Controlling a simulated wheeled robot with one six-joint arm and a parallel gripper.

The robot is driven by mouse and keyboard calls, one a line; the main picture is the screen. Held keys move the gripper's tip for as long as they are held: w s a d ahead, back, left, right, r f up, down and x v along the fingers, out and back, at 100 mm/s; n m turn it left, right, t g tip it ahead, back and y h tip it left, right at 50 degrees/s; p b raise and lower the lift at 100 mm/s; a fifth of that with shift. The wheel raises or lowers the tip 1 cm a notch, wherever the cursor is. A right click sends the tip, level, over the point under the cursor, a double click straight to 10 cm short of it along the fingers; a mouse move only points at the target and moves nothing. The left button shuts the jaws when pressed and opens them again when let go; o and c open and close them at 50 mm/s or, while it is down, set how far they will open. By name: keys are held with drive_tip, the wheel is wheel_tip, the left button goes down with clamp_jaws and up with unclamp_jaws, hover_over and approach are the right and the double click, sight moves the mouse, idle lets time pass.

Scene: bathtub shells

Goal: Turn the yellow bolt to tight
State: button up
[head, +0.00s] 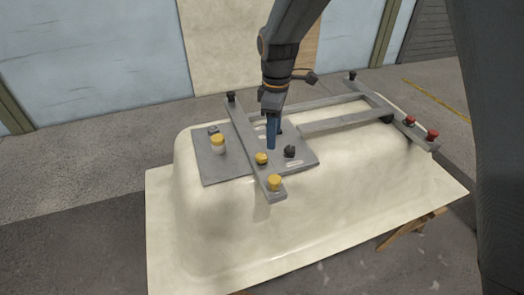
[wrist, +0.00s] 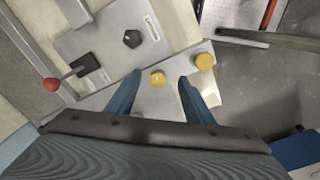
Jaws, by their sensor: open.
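A small yellow bolt head (head: 262,158) sits on the grey bar (head: 248,140) across the white tub shell. A larger yellow knob (head: 275,182) is at the bar's near end. In the wrist view, the small yellow head (wrist: 157,79) shows between the fingertips, and the larger yellow knob (wrist: 205,61) lies outside the right finger. My gripper (head: 272,146) points down just behind the small yellow head. Its blue fingers (wrist: 158,84) are spread and hold nothing. I cannot tell how high the fingertips are above the bolt, nor how tight it is.
A red-balled lever (wrist: 50,84) stands near the left in the wrist view. Two red knobs (head: 410,120) are on the right bar. The shell's near side (head: 230,235) is clear.

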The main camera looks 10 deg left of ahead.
sight(262, 155)
drive_tip(key=a, duration=0.1)
drive_tip(key=a+n, duration=0.1)
drive_tip(key=a, duration=0.1)
drive_tip(key=shift+w+a+f+n, duration=0.1)
drive_tip(key=shift+a+f+n, duration=0.2)
drive_tip(key=shift+f, duration=0.1)
drive_tip(key=shift+a+f, duration=0.1)
drive_tip(key=shift+f, duration=0.2)
drive_tip(key=shift+f+p, duration=1.2)
drive_tip(key=shift+f, duration=2.4)
drive_tip(key=c, duration=1.1)
